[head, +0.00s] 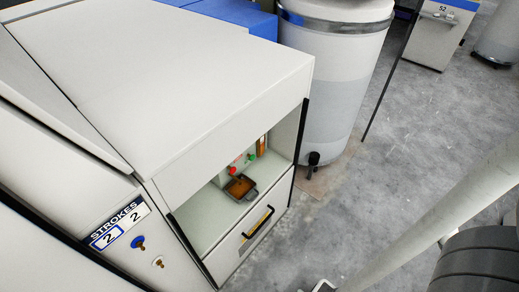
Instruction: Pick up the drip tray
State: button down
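A small dark tray, which looks like the drip tray (240,186), sits in the open recess of the pale machine. It has a grey rim and a brown inside; whether it holds liquid is too small to tell. It rests on the recess floor (202,216), below a red and a green knob. No fingers of my gripper can be made out. A pale tube and a dark round part at the lower right look like my own arm. Nothing is seen touching the tray.
A drawer with a black handle (257,222) is below the recess. The machine's top overhangs the recess. A large white drum (333,80) stands just behind, with a thin dark pole (390,80) beside it. Grey floor (400,150) is open to the right.

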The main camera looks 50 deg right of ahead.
aim_at(239, 193)
jog(key=i+l, duration=0.1)
jog(key=l, duration=0.45)
jog(key=i+l+u, duration=0.1)
jog(key=l, duration=0.45)
jog(key=i+l, duration=0.15)
jog(key=l, duration=0.4)
jog(key=i+l, duration=0.1)
jog(key=l, duration=0.45)
jog(key=l+u, duration=0.1)
jog(key=u, duration=0.25)
jog(key=l+u, duration=0.1)
jog(key=u, duration=0.3)
jog(key=l+u, duration=0.1)
jog(key=u, duration=0.25)
